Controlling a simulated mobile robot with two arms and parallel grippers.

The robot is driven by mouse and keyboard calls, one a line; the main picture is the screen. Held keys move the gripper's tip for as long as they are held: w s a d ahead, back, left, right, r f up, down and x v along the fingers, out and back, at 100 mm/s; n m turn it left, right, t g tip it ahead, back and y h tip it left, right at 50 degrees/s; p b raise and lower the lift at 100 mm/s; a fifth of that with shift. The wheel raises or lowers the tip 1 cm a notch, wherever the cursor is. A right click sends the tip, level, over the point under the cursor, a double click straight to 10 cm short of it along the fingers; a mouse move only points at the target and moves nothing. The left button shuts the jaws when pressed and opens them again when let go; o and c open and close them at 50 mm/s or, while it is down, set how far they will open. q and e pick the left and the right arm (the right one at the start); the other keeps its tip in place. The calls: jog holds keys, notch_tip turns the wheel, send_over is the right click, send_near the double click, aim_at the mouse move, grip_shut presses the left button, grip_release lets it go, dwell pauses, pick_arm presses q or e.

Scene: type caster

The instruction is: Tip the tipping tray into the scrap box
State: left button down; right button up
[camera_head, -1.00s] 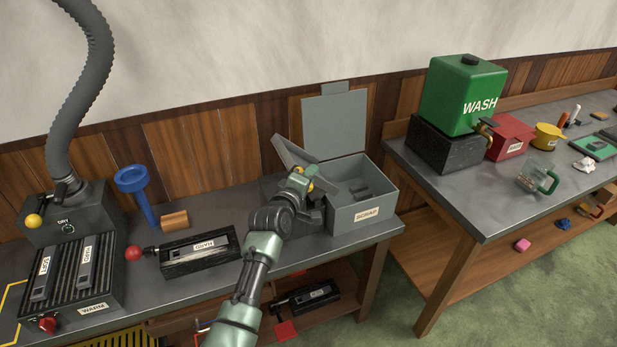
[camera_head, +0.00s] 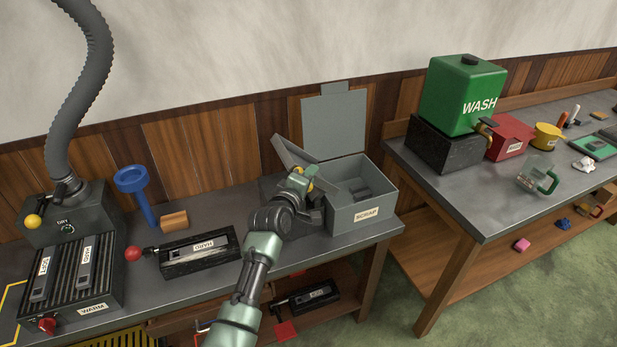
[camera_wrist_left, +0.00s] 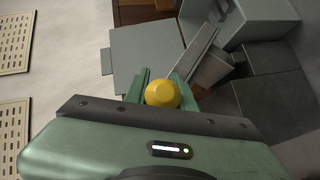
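The grey scrap box (camera_head: 362,214), labelled SCRAP, stands at the right end of the left bench with its lid (camera_head: 334,127) raised. Dark grey pieces (camera_head: 363,190) lie inside it. The grey tipping tray (camera_head: 290,152) is steeply tilted at the box's left side; my arm hides its lower part. My left gripper (camera_head: 301,178) is at the tray's yellow knob. In the left wrist view, the yellow knob (camera_wrist_left: 162,94) sits between the green fingers of the left gripper (camera_wrist_left: 161,88), which look closed on it. My right gripper is not in view.
A black HARD mould (camera_head: 200,250) and a wooden cylinder (camera_head: 175,220) lie left of my arm, near a blue funnel (camera_head: 138,190). The warming unit (camera_head: 75,275) is at far left. A second bench (camera_head: 475,205) with the green WASH tank (camera_head: 462,95) stands right, across a gap.

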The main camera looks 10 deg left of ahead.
pick_arm(q)
jog(key=c, duration=1.2)
grip_release()
jog(key=shift+s+d+f, duration=0.1)
jog(key=shift+d+f, duration=0.15)
jog(key=shift+f, duration=0.35)
jog(key=shift+c, duration=0.2)
jog(key=shift+o, duration=0.3)
jog(key=shift+w+r, duration=0.15)
jog(key=shift+w, duration=0.1)
jog(key=b+v, duration=0.1)
jog(key=v, duration=0.6)
jog(key=shift+s, duration=0.35)
jog(key=shift+r, duration=0.1)
